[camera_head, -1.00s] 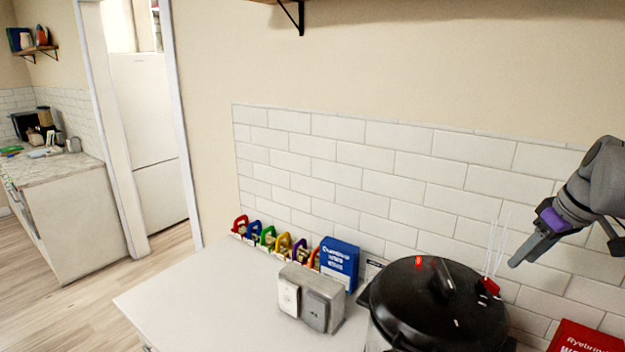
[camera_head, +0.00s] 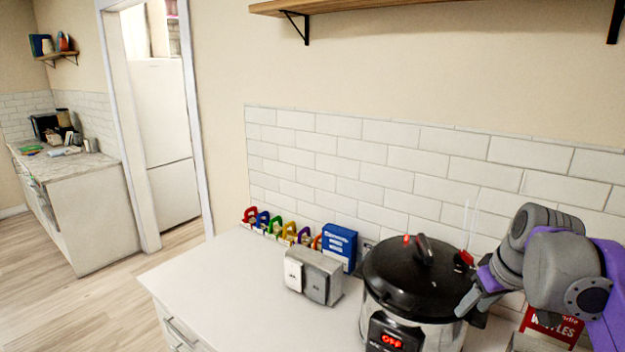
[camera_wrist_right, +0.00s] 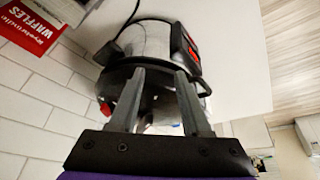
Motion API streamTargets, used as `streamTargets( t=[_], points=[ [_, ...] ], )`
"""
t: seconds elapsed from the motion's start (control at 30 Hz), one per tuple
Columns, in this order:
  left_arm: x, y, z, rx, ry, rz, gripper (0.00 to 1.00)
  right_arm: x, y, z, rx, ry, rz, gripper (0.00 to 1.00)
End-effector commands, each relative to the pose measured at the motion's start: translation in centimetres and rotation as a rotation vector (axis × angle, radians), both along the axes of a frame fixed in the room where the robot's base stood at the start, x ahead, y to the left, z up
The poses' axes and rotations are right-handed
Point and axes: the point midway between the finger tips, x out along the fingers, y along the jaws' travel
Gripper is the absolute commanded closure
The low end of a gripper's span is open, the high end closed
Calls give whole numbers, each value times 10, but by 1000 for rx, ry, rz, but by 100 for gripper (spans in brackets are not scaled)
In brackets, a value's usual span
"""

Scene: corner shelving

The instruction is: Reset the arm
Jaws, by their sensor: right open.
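My right gripper (camera_head: 472,300) is in front of the right side of a black-lidded pressure cooker (camera_head: 410,270) in the head view. In the right wrist view its two dark fingers (camera_wrist_right: 160,74) stand apart with nothing held between them. The cooker (camera_wrist_right: 150,42) shows beyond them; I cannot tell whether they touch it. The purple and grey right arm comes in from the right. My left gripper is out of view.
A red waffles box (camera_head: 552,326) is partly behind my arm. The counter's left part (camera_head: 215,278) is clear. A shelf (camera_head: 350,8) hangs above.

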Motion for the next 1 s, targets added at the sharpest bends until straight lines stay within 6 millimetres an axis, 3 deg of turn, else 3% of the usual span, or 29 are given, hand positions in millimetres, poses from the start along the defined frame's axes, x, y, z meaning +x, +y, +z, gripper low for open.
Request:
streamTargets(
  t=[0.03, 0.2, 0.4, 0.5, 0.63, 1.0],
  points=[
    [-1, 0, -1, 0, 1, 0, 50, -11, 25, -21, -3, -6, -1, 52],
    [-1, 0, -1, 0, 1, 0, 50, -58, 92, -102, -5, -53, -43, 52],
    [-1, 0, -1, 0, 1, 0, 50, -118, 141, -190, 16, -116, -80, 52],
    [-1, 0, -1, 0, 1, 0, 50, -137, 152, -217, 26, -138, -91, 52],
    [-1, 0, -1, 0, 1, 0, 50, -148, 157, -233, 32, -149, -100, 52],
    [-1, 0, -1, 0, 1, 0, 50, -148, 157, -234, 33, -150, -102, 52]
  ],
)
